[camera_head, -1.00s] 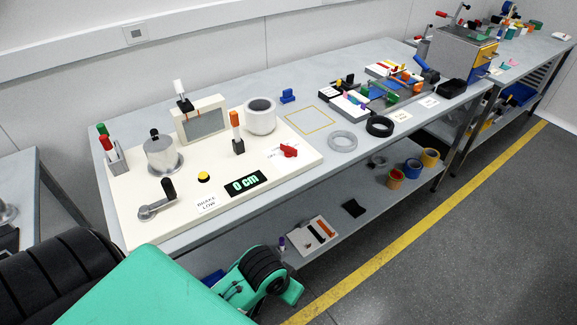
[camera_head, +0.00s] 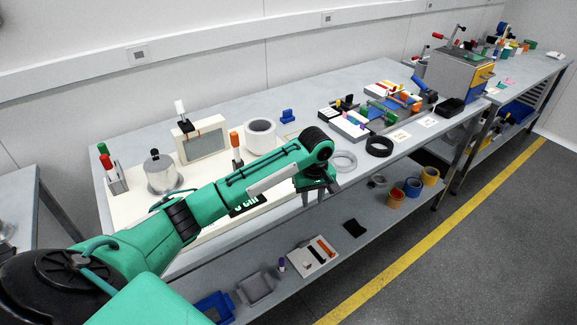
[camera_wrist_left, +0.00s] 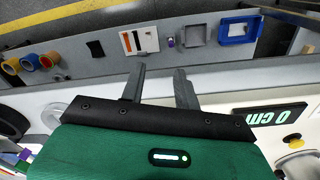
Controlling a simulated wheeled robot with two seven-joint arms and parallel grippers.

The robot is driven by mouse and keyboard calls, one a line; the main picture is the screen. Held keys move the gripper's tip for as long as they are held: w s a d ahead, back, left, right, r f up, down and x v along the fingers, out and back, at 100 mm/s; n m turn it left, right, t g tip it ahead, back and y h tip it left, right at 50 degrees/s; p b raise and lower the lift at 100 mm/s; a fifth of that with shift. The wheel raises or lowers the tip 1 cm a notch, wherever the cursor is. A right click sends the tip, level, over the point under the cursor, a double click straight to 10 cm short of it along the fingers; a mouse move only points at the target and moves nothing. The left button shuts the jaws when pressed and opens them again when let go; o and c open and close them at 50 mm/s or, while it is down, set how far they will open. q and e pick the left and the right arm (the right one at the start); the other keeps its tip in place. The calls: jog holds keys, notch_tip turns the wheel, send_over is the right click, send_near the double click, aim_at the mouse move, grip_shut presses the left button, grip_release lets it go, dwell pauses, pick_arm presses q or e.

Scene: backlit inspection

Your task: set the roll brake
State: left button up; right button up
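A cream panel (camera_head: 122,208) lies on the bench, largely covered by my left arm. Behind the arm stand an orange-topped lever (camera_head: 235,140), a white roll (camera_head: 261,137) and a framed grey window with a white-tipped handle (camera_head: 180,108). The display (camera_head: 248,207) is partly hidden; in the left wrist view it reads 0 cm (camera_wrist_left: 278,114), near a yellow button (camera_wrist_left: 292,138). My right gripper is out of view.
A grey ring (camera_head: 344,161) and a black ring (camera_head: 379,146) lie right of my left gripper. The lower shelf holds a blue tray (camera_head: 214,306), a grey tray (camera_head: 256,288) and tape rolls (camera_head: 412,187).

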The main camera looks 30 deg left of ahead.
pick_arm(q)
jog(key=w+a+r+n, duration=0.3)
jog(key=a+r+n, duration=0.1)
jog(key=a+r, duration=0.25)
jog(key=w+a+r+n, duration=0.4)
jog(key=a+r, duration=0.2)
jog(key=r, duration=0.2)
jog(key=f, duration=0.4)
jog(key=f+p, duration=0.1)
jog(key=f, duration=0.3)
jog(key=f+p, duration=0.1)
jog(key=f, duration=0.3)
jog(key=shift+s+a, duration=0.1)
jog(key=shift+s, duration=0.15)
jog(key=shift+f, duration=0.65)
grip_shut()
